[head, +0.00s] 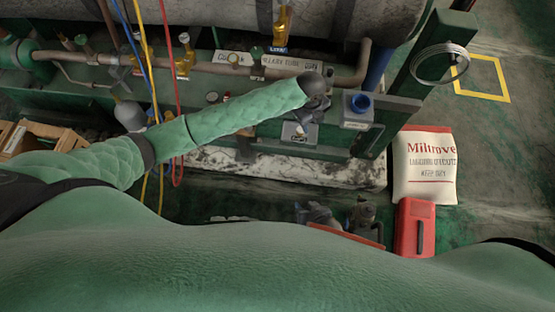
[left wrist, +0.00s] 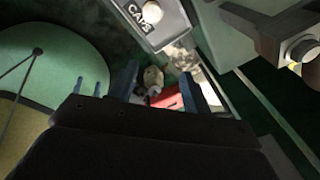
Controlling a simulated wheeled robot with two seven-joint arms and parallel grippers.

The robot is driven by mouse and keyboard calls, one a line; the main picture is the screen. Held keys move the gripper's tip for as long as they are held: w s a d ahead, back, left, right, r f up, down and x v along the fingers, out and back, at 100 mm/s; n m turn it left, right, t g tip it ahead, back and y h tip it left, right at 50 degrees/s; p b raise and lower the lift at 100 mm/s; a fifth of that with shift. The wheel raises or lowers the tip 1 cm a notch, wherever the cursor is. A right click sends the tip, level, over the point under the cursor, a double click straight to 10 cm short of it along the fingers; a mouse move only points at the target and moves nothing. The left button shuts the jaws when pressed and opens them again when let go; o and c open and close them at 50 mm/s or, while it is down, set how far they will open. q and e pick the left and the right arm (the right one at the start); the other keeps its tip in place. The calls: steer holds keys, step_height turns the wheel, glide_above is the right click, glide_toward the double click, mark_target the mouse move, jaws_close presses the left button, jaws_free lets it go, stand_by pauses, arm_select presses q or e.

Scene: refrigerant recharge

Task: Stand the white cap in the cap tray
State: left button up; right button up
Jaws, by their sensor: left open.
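The cap tray (head: 290,134) is a small grey tray on the front of the green machine, below my left gripper (head: 318,104) in the head view. In the left wrist view the cap tray (left wrist: 170,28) is at the top, with its CAPS label. A small round white cap (left wrist: 153,14) is at the tray, beside the label, apart from the fingers. My left gripper (left wrist: 161,88) is open, with nothing seen between its fingers.
A blue-topped grey box (head: 358,108) stands right of the tray. Pipes with yellow valves (head: 183,65) and coloured hoses run along the machine. A white sack (head: 425,165) and a red case (head: 414,228) lie on the floor at the right. A wooden crate (head: 40,138) is at the left.

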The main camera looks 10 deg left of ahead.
arm_select(q)
steer(key=s+d+f+n+t+h, duration=0.35)
steer(key=s+f+n, duration=0.45)
steer(key=n, duration=0.4)
steer(key=s+a+f+n+t, duration=0.1)
steer(key=s+a+f+n, duration=0.3)
steer(key=s+a+n, duration=0.2)
steer(key=s+a+f+n+t+y, duration=0.1)
steer(key=s+a+f+n+t, duration=0.1)
steer(key=s+a+f+n, duration=0.2)
steer(key=s+a+n, duration=0.3)
steer(key=s, duration=0.3)
steer(key=shift+s+f, duration=0.3)
steer(key=shift+f, duration=0.1)
arm_select(e)
steer(key=shift+w+r, duration=0.15)
steer(key=shift+w, duration=0.15)
